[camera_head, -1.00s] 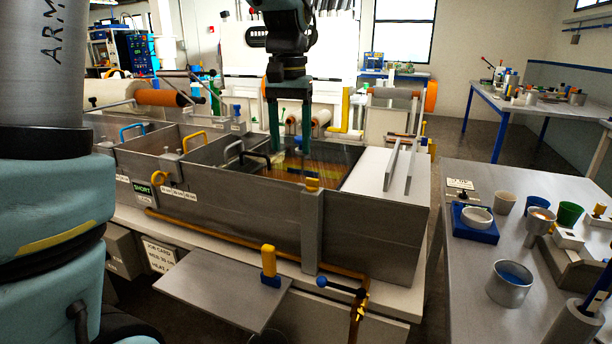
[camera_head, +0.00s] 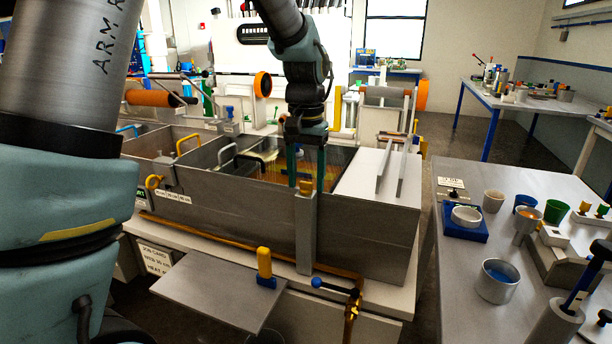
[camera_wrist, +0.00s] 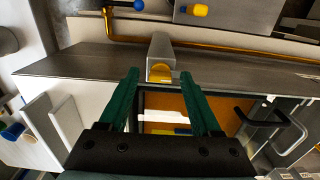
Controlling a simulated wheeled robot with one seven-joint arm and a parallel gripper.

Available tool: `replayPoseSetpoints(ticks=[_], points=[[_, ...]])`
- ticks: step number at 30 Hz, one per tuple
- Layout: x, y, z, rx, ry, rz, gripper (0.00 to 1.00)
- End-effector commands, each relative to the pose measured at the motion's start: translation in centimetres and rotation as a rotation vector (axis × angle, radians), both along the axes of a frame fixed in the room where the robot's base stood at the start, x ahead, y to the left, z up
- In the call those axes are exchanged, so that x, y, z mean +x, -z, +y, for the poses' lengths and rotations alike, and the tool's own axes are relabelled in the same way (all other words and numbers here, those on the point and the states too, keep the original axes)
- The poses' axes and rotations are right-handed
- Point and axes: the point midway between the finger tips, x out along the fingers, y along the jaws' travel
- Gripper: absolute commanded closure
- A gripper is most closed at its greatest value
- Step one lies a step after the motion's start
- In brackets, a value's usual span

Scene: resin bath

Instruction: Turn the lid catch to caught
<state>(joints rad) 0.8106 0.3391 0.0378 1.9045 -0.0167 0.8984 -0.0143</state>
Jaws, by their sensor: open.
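A small yellow catch (camera_head: 305,187) sits on top of a grey post (camera_head: 306,235) on the front wall of the resin bath (camera_head: 250,208). I take it for the lid catch; no label on it is readable. My gripper (camera_head: 307,182) is open, pointing down, with one green finger on each side of the yellow catch in the head view. In the wrist view my gripper (camera_wrist: 160,76) is open and empty, and the catch (camera_wrist: 160,72) shows between and just beyond the fingertips. I cannot tell whether a finger touches it.
Black (camera_head: 250,160) and yellow (camera_head: 189,143) handles rise from the bath's compartments. Another yellow catch (camera_head: 153,181) sits further left on the front wall. A pale ledge with upright plates (camera_head: 384,170) is at the bath's right. A side table (camera_head: 450,285) holds several cups.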

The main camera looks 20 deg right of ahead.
Motion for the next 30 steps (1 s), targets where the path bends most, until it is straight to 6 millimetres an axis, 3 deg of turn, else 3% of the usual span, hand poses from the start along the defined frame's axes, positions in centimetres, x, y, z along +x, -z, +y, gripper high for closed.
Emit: replayPoseSetpoints(ticks=[9,27,30], points=[[0.00,0.33,0.01,0.000,0.000,0.000,0.35],[0.01,0.28,0.01,0.000,0.000,0.000,1.00],[0.01,0.27,0.00,-0.001,0.000,-0.001,1.00]])
